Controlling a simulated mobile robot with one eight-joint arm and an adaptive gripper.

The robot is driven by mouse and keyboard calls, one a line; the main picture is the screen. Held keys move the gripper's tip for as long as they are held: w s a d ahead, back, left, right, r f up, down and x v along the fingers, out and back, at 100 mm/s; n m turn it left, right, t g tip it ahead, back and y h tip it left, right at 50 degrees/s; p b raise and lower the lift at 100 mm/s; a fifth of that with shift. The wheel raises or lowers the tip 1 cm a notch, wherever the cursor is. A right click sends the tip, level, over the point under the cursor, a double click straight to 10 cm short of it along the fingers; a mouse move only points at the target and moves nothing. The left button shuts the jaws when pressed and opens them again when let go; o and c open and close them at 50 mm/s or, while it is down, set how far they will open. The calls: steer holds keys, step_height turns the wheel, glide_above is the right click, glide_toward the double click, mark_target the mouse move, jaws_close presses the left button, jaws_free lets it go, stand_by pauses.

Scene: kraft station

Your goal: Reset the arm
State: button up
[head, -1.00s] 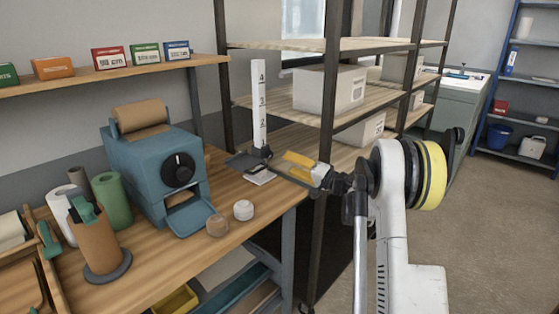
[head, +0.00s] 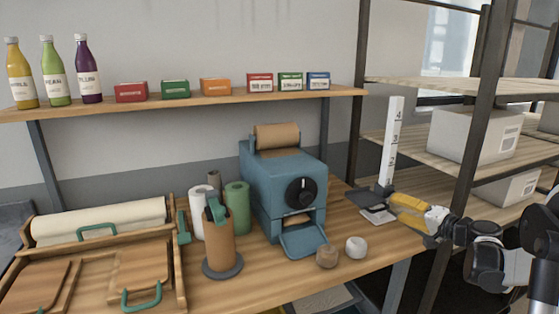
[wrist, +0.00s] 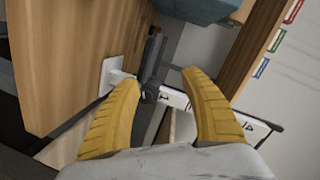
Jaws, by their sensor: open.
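My gripper (head: 408,206) has yellow fingers and is beside the right end of the wooden workbench (head: 255,285), close to the foot of a white numbered post (head: 392,135). In the wrist view my gripper (wrist: 160,80) shows its two yellow fingers spread apart with nothing held between them. The numbered post (wrist: 248,126) runs behind the fingers there, and a small white plate (wrist: 112,72) lies to the left of the gap. A dark bracket at the post's foot is partly hidden by the gripper in the head view.
A blue dispenser (head: 285,180) with a brown roll stands left of the gripper. Two small round items, one brown (head: 327,256) and one white (head: 356,246), lie in front. Rolls (head: 237,207) stand further left. A shelving rack with boxes (head: 468,135) is at right.

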steer(key=s+a+r+n+g+h, duration=0.1)
steer(key=s+a+r+n+g, duration=0.15)
steer(key=s+a, duration=0.6)
steer(key=s+a+r+n+g+h, duration=0.1)
steer(key=s+a+n+g, duration=0.15)
steer(key=s+a, duration=0.65)
steer(key=s+a+f+n+h, duration=0.1)
steer(key=s+f, duration=0.1)
steer(key=s, duration=0.5)
steer(key=s+a+f+g+h, duration=0.1)
steer(key=s+f+h, duration=0.1)
steer(key=s, duration=0.5)
steer(key=s+a+f+n+g+h, duration=0.1)
steer(key=s+f, duration=0.1)
steer(key=s, duration=0.5)
steer(key=shift+a+f+n+h, duration=0.3)
steer(key=shift+f, duration=0.1)
